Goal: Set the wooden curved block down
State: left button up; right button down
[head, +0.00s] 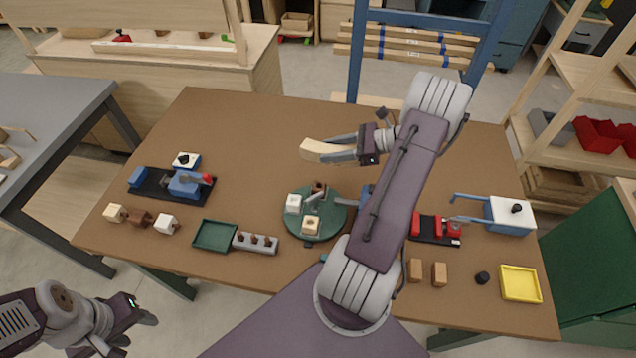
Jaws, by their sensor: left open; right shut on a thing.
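The wooden curved block (324,150) is a pale, bent piece near the back middle of the brown table (255,130). My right gripper (340,148) is shut on its right part, and the block's left end sticks out past the fingers. I cannot tell whether the block touches the table or is held above it. My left gripper (135,330) is open and empty, low at the left, off the table's front edge.
A round green turntable (325,229) with small blocks stands mid-table. A green tray (214,236), a grey peg holder (255,242), a black-based blue device (172,186), a red device (435,229) and a yellow tray (520,284) stand around it. The back left is clear.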

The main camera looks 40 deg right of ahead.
notch_tip(320, 180, down, 4)
jog(key=shift+r+b, duration=0.25)
jog(key=shift+b, duration=0.3)
jog(key=shift+w+a, duration=0.15)
send_over(301, 173)
notch_tip(301, 173, down, 7)
jog(key=shift+r, duration=0.1)
notch_tip(301, 173, down, 4)
jog(key=shift+f, duration=0.1)
jog(key=shift+f, duration=0.1)
jog(key=c, duration=0.8)
grip_release()
jog(key=shift+c, duration=0.2)
